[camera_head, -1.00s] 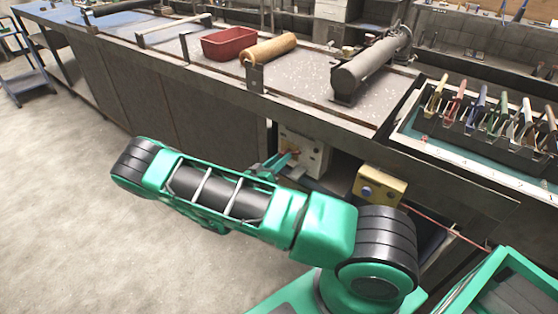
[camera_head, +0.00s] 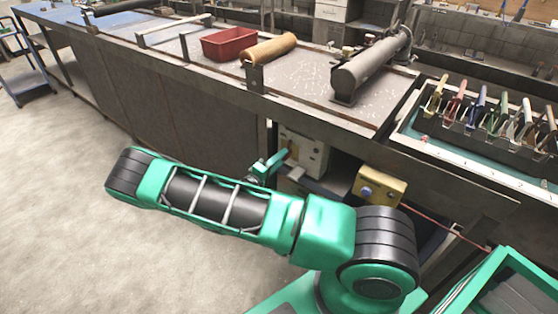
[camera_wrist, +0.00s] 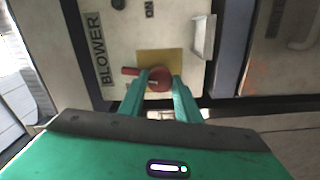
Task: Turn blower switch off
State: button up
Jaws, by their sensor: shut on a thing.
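The blower switch (camera_wrist: 159,78) is a red rotary knob with a handle pointing left in the wrist view. It sits on a yellow plate (camera_wrist: 160,57) on a pale panel (camera_wrist: 122,30) marked BLOWER, with ON printed at the top. My gripper (camera_wrist: 160,85) has its two green fingers shut on the red knob, one on each side. In the head view, my gripper (camera_head: 282,156) reaches the pale switch box (camera_head: 303,152) under the bench. The knob is mostly hidden there by my gripper.
A yellow box with a blue button (camera_head: 379,187) is mounted right of the switch box. The workbench (camera_head: 300,88) above carries a red bin (camera_head: 229,44), a wooden roller (camera_head: 269,47) and a grey tube (camera_head: 368,66). A tool rack (camera_head: 490,115) stands at right.

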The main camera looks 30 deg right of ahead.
jog(key=shift+w+a+f+n, duration=0.1)
jog(key=shift+w+a+n, duration=0.1)
jog(key=shift+n, duration=0.9)
jog(key=o, duration=1.1)
jog(key=shift+c, duration=0.2)
jog(key=shift+s+d, duration=0.1)
jog(key=v, duration=1)
jog(key=shift+a, duration=0.4)
jog(key=shift+s, duration=0.15)
